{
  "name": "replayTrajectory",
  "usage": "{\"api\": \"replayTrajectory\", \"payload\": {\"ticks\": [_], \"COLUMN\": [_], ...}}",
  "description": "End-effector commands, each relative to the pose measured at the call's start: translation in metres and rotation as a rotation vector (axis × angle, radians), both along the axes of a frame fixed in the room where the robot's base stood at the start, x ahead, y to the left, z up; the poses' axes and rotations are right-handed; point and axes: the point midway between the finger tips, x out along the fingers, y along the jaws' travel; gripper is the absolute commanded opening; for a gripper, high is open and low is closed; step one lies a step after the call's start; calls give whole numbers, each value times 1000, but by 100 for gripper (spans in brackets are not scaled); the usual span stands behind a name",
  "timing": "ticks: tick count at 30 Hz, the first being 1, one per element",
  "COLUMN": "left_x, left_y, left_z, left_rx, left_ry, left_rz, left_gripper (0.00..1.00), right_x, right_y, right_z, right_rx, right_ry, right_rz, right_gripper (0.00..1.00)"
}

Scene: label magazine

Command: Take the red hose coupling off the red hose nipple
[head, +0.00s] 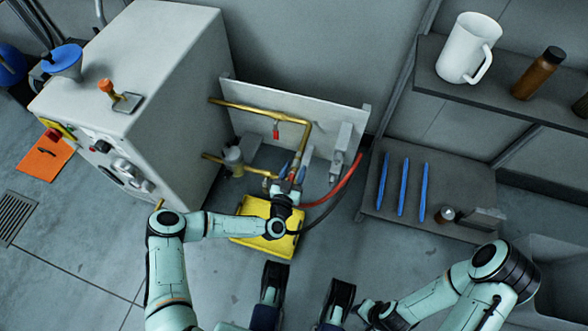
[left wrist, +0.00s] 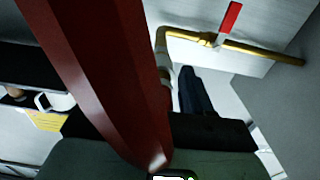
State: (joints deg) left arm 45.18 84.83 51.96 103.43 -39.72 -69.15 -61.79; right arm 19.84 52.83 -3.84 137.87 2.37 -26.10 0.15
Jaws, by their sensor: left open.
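My left gripper (head: 292,174) is open in the head view, low in front of the pipe panel, with its two fingers on either side of a small red piece that looks like the red coupling. The fingers and wrist hide most of it, so I cannot tell whether they touch it. The red hose (head: 345,183) curves away to the right. In the left wrist view the red hose (left wrist: 95,60) crosses close to the camera and hides much of the gripper; one dark finger (left wrist: 195,92) shows beside it. The nipple cannot be made out clearly. My right gripper is near the bottom edge, its jaws unclear.
Brass pipes (head: 262,112) with a red-handled valve (head: 276,130) run along the panel (head: 335,115) from a grey cabinet (head: 165,70). A yellow box (head: 250,228) lies below my left wrist. A dark hose (head: 325,212) runs near the red one. Shelves (head: 425,75) stand right.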

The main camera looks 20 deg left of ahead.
Motion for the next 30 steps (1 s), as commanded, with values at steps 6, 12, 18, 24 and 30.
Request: {"api": "replayTrajectory", "payload": {"ticks": [6, 12, 18, 24, 30], "left_x": [7, 7, 7, 7, 7], "left_y": [2, 2, 2, 3, 4], "left_z": [7, 7, 7, 9, 8], "left_rx": [2, 3, 3, 4, 3], "left_ry": [-16, -16, -16, -17, -17], "left_rz": [6, 6, 6, 6, 7], "left_gripper": [50, 50, 50, 50, 50], "right_x": [0, 0, 0, -1, -1], "right_y": [0, 0, 0, 0, 0], "right_z": [3, 2, 3, 7, 7], "right_rx": [0, 0, 0, 0, 0], "right_ry": [-1, -1, -1, -1, -1], "right_rz": [0, 0, 0, 0, 0], "right_gripper": [49, 49, 49, 49, 49]}}
